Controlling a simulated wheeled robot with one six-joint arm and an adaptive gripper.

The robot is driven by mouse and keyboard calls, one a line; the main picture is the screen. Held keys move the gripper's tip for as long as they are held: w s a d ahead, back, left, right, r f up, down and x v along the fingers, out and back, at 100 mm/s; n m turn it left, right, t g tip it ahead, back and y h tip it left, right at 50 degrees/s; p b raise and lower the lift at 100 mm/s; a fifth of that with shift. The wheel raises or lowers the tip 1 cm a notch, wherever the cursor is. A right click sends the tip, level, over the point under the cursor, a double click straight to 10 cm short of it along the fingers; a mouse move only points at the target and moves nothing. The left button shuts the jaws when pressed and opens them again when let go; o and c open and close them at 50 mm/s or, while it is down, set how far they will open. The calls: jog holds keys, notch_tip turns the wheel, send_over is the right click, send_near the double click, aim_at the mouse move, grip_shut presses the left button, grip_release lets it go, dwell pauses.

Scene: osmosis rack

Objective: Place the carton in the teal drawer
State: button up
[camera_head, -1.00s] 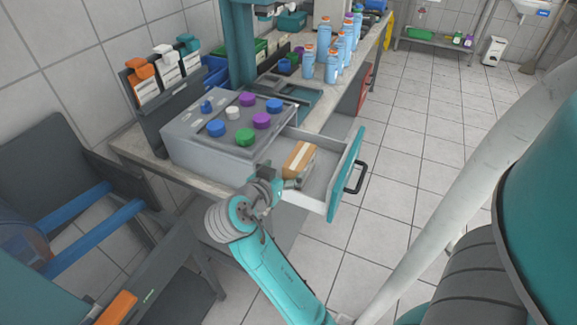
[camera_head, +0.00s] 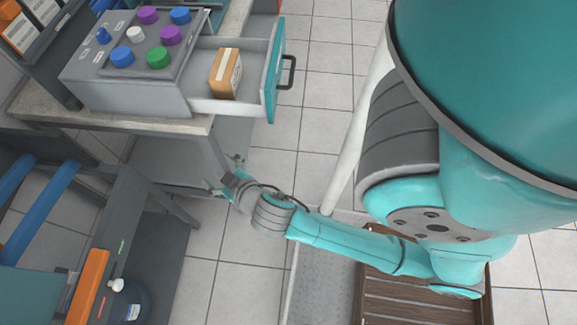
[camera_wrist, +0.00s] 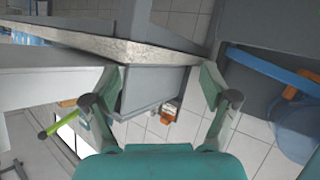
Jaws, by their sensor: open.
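The tan carton (camera_head: 225,74) with a pale label stands inside the open drawer, on its floor. The drawer has a teal front (camera_head: 273,72) with a black handle, and it is pulled out from under the grey button box. My gripper (camera_head: 226,174) is open and empty, below and in front of the drawer, apart from the carton. In the wrist view my gripper's two fingers (camera_wrist: 160,82) are spread wide with nothing held between them. I cannot make out the carton in the wrist view.
The grey box (camera_head: 135,70) with several coloured knobs sits on the bench (camera_head: 130,122). The bench corner and legs are close to my gripper. A dark frame with blue bars (camera_head: 45,215) stands at left. Tiled floor right of the drawer is clear.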

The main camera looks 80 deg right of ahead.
jog(key=s+a+n+t+y, duration=0.25)
jog(key=s+a+y, duration=0.25)
jog(key=s+a, duration=0.55)
jog(key=s+a+r+n+t+y, duration=0.1)
jog(key=s+a+r+y, duration=0.1)
jog(key=s+r, duration=0.3)
jog(key=f+v, duration=0.1)
jog(key=v, duration=0.3)
jog(key=shift+s, duration=0.45)
jog(key=shift+r, duration=0.1)
